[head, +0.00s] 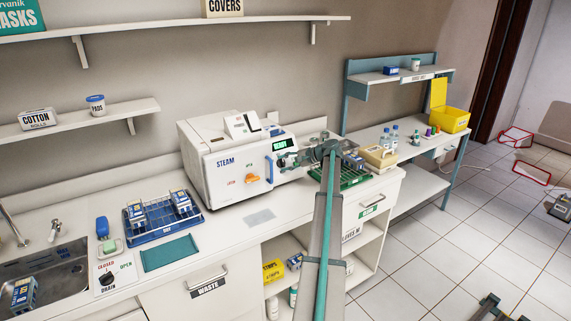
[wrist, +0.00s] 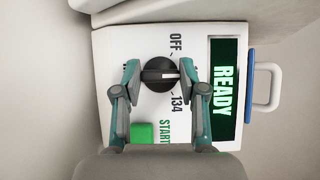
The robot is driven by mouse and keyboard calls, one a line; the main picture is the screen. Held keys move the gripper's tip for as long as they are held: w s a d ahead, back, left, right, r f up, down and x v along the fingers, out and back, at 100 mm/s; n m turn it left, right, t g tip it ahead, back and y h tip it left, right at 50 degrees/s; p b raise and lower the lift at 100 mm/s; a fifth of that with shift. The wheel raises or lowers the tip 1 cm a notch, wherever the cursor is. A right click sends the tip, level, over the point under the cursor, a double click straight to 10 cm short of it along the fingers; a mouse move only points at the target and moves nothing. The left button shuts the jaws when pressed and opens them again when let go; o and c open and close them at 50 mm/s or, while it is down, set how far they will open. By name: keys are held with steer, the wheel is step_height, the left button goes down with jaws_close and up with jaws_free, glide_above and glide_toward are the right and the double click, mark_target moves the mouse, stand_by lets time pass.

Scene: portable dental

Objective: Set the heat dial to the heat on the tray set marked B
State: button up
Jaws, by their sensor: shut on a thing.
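The heat dial (wrist: 158,75) is a round black knob on the panel of the white steam unit (head: 215,165). Its white mark points to the right in the wrist view, between OFF above and 134 below. My gripper (wrist: 160,74) is shut on the dial, one finger on each side; the right finger hides the panel just beside the mark. In the head view my gripper (head: 284,161) is at the unit's front right. A blue rack (head: 150,236) with blue-and-white packs stands left of the unit. A green tray (head: 350,184) lies right of it, partly behind my arm. Set markings are unreadable.
A green START button (wrist: 142,132) and a lit READY display (wrist: 224,90) are close to my fingers. An orange knob (head: 252,180) and a blue door handle (head: 269,171) are on the unit's front. A tan box (head: 378,158) stands at the counter's right.

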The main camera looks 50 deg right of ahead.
steer(key=o, duration=1.1)
steer(key=shift+o, duration=0.2)
steer(key=v, duration=1.2)
